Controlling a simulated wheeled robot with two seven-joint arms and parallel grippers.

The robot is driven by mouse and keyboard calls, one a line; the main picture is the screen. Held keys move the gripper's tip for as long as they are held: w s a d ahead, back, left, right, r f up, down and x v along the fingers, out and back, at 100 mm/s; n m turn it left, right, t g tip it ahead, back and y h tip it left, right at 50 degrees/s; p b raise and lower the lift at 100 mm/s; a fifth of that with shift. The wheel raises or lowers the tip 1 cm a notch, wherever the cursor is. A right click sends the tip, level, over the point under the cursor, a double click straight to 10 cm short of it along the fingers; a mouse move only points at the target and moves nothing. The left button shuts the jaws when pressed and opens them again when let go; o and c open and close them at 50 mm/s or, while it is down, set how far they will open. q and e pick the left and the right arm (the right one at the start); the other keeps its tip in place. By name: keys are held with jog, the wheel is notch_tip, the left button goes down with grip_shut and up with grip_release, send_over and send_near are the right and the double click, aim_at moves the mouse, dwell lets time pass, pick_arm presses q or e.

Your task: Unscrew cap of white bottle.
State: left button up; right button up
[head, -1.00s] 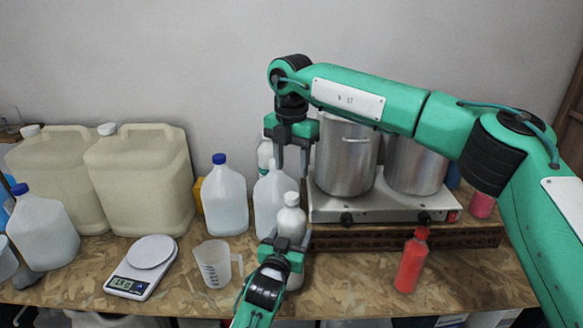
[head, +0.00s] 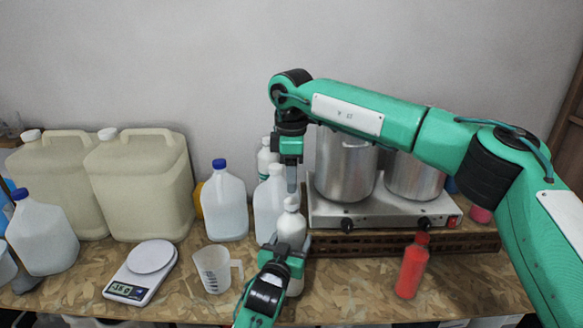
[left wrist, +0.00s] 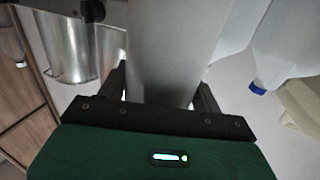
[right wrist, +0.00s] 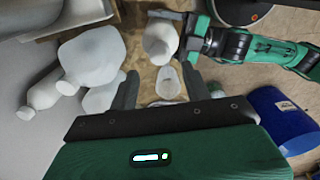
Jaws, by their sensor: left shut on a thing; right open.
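The white bottle (head: 291,225) stands upright at the front middle of the table, its white cap (head: 291,203) on top. My left gripper (head: 283,250) is shut on the bottle's body from the front; in the left wrist view the bottle (left wrist: 165,50) fills the space between the fingers. My right gripper (head: 291,186) points down above the cap and looks apart from it. It is seen edge-on, one finger hiding the other. In the right wrist view its open fingers (right wrist: 160,85) have nothing between them, and the white bottle (right wrist: 160,40) shows beyond them.
Jugs (head: 226,205) and more white bottles (head: 268,205) stand close behind and left. A measuring cup (head: 213,270) and scale (head: 143,270) are left. A hot plate (head: 380,210) with two steel pots (head: 345,165) is right, a red bottle (head: 411,268) in front.

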aim_at(292, 201)
jog(key=shift+f, duration=3.15)
jog(key=c, duration=1)
jog(key=shift+c, duration=0.2)
